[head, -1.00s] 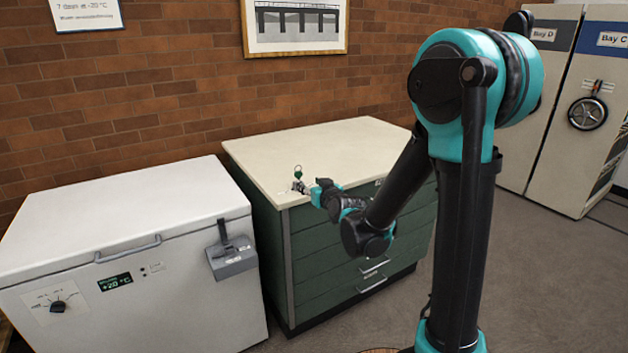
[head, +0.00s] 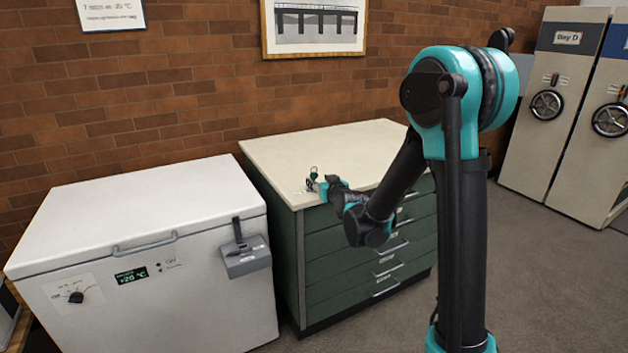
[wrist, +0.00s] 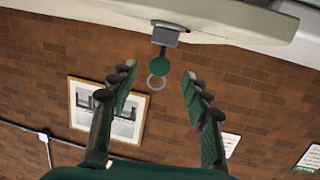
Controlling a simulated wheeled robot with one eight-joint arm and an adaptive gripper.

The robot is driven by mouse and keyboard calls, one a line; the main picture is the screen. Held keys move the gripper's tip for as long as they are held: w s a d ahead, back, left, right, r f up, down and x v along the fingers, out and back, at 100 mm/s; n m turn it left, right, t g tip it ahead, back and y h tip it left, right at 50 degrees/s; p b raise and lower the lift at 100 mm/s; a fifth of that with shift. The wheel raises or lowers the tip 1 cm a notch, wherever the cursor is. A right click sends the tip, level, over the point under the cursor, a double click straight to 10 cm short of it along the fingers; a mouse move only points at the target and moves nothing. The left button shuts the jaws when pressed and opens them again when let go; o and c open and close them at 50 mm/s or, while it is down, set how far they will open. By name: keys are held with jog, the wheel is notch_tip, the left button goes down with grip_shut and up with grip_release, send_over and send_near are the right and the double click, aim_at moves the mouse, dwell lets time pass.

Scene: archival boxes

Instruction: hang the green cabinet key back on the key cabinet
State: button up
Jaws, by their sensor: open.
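A round green tag with a metal ring (wrist: 159,66) shows in the wrist view at a small grey block (wrist: 165,37) by the edge of a pale top; I take it for the green key. In the head view the small green item (head: 313,172) is at the front left corner of the drawer cabinet's cream top (head: 330,150). My gripper (wrist: 159,70) is open, one finger on each side of the tag in the picture, with gaps on both sides. How deep the tag lies between the fingers I cannot tell. I cannot make out a key cabinet.
A white chest freezer (head: 130,205) stands left of the green drawer cabinet, with a grey latch box (head: 246,258) on its front. A brick wall with a framed picture (head: 314,27) is behind. Tall bay cabinets (head: 545,150) stand at right; grey floor between is clear.

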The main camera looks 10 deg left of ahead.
aim_at(315, 177)
jog(key=shift+x, duration=1.75)
jog(key=c, duration=1.1)
jog(key=shift+r, duration=2.5)
jog(key=shift+r+v, duration=0.25)
jog(key=shift+v, duration=2.55)
jog(key=shift+r+v, duration=0.2)
jog(key=shift+v, duration=2.6)
